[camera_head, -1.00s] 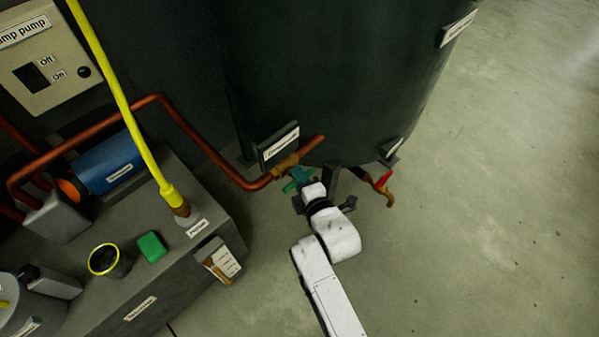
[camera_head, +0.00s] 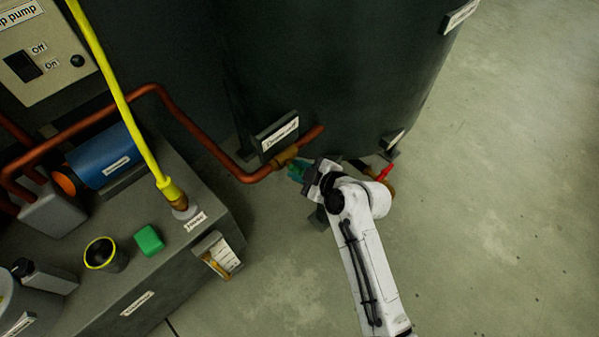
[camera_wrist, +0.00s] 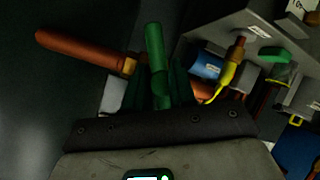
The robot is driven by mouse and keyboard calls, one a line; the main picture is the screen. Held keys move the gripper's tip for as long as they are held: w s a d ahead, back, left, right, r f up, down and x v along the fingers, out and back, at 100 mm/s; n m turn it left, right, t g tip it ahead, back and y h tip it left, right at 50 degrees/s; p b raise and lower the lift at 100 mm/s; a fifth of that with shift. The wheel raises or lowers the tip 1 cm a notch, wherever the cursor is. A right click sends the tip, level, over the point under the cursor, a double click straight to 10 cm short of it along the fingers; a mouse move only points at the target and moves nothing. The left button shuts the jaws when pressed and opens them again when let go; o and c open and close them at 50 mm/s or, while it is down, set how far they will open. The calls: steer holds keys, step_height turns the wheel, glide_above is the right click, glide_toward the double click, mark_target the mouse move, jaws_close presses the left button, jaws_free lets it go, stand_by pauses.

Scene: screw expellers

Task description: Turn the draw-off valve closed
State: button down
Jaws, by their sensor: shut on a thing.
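The valve with a green handle (camera_head: 297,173) sits on the copper pipe at the foot of the dark tank, below a white label I cannot read clearly. In the wrist view the green handle (camera_wrist: 155,48) stands up between my fingers, with the brass fitting (camera_wrist: 128,66) beside it. My gripper (camera_head: 308,177) reaches it from the right and is shut on the handle. It also shows in the wrist view (camera_wrist: 160,88), its dark fingers on both sides of the green lever. The gripper hides part of the handle and valve body in the head view.
A red-handled tap (camera_head: 384,173) is just right of my wrist, partly hidden. The dark tank (camera_head: 335,70) rises behind. A grey bench unit (camera_head: 180,262) with a blue cylinder (camera_head: 104,156) and yellow hose (camera_head: 120,95) stands left. The floor to the right is clear.

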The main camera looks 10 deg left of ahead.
steer(key=shift+d+f+m+g+y+b, duration=0.1)
steer(key=shift+f+m+g+y+b, duration=0.25)
steer(key=shift+m+g+y+b, duration=0.55)
steer(key=shift+s+m+g+y+b, duration=0.1)
steer(key=shift+m+g+y+b, duration=0.3)
steer(key=shift+m, duration=0.5)
steer(key=shift+r, duration=0.1)
steer(key=c, duration=1.1)
jaws_free()
steer(key=shift+o, duration=0.3)
steer(key=shift+r, duration=0.15)
steer(key=shift+r, duration=0.1)
